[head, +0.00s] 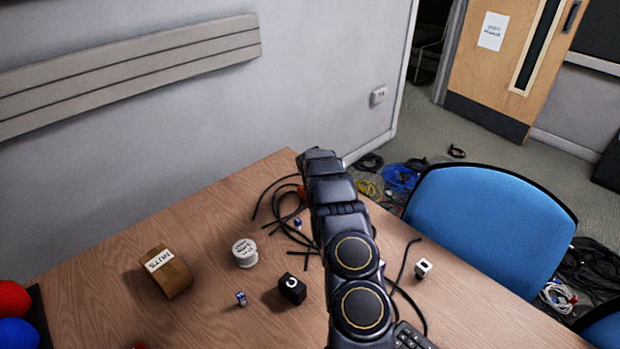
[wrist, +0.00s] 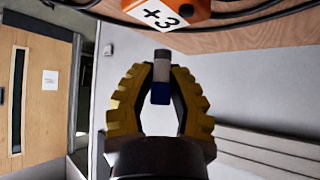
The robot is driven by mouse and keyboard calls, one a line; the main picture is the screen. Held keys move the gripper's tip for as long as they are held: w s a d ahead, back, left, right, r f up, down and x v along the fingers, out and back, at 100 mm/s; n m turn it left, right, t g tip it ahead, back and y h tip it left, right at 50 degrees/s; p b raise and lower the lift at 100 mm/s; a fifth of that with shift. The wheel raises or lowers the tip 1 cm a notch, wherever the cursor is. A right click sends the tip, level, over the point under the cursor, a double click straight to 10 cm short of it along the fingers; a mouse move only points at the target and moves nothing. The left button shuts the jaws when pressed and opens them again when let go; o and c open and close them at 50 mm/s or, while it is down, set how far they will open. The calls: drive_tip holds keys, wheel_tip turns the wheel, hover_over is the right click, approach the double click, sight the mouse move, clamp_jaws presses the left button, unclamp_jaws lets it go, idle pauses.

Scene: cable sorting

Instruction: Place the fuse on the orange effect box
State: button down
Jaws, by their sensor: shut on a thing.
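In the wrist view, my gripper (wrist: 160,76) has yellow ridged fingers, shut on the fuse (wrist: 160,88) near their tips. The fuse is a slim piece, grey at one end and dark blue at the other. The orange effect box (wrist: 166,8), with a white "+3" label, shows at the top edge of this view, apart from the fuse and partly cut off.
On the wooden table (head: 210,318) are a brown labelled box (head: 166,272), a white round tub (head: 244,253), a black cube (head: 292,289), a small blue-and-white piece (head: 241,298), a white block (head: 423,268) and black cables (head: 276,200). A blue chair (head: 490,228) stands right.

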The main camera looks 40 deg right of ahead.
drive_tip(key=shift+f, duration=1.4)
drive_tip(key=shift+f, duration=0.15)
drive_tip(key=c, duration=1.1)
unclamp_jaws()
